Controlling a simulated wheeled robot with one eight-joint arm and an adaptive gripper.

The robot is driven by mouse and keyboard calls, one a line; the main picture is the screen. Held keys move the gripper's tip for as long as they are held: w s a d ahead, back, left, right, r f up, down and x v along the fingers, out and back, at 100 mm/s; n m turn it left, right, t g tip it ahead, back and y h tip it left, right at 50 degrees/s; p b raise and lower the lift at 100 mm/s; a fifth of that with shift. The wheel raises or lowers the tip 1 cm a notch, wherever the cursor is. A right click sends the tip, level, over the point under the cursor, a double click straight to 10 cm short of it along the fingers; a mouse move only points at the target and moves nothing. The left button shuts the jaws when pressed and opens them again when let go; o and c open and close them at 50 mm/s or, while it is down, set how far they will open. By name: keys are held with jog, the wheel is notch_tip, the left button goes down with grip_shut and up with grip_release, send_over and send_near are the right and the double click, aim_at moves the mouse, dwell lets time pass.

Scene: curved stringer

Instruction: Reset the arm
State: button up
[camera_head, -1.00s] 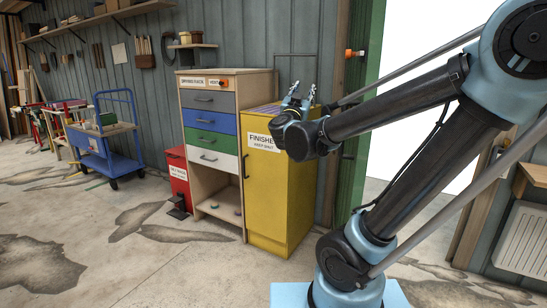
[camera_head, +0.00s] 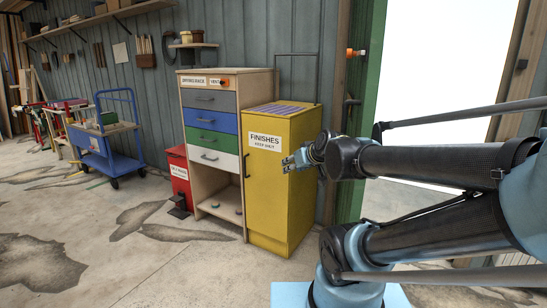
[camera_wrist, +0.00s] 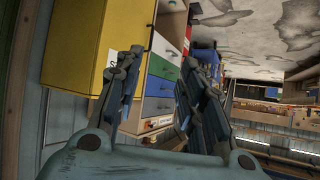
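My gripper (camera_head: 288,160) is in the head view, in front of the yellow cabinet (camera_head: 282,205) marked FINISHES, beside its label. My arm reaches in from the right, with its forearm about level. In the wrist view my gripper (camera_wrist: 166,68) has its two dark fingers apart, with nothing between them. I see no held object. The wrist picture is turned over, with the floor at the top. Whether the gripper touches the cabinet cannot be told, but the wrist view shows the cabinet behind the fingers.
A drawer unit (camera_head: 211,130) with grey, blue, green and white drawers stands left of the cabinet. A red bin (camera_head: 178,170) and a blue trolley (camera_head: 118,150) stand farther left. A green door frame (camera_head: 367,90) is behind my arm. The floor at front left is clear.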

jog(key=s+d+f+m+g+h, duration=0.2)
jog(key=s+d+f+g, duration=0.2)
jog(key=s+d+f, duration=0.2)
jog(key=s+d+f+m+g+h, duration=0.2)
jog(key=s+d+f+g, duration=0.2)
jog(key=s, duration=0.7)
notch_tip(320, 180, down, 3)
jog(key=shift+d+r+h, duration=0.2)
jog(key=shift+d+h, duration=0.2)
jog(key=shift+d, duration=0.65)
jog(key=shift+s+d, duration=0.1)
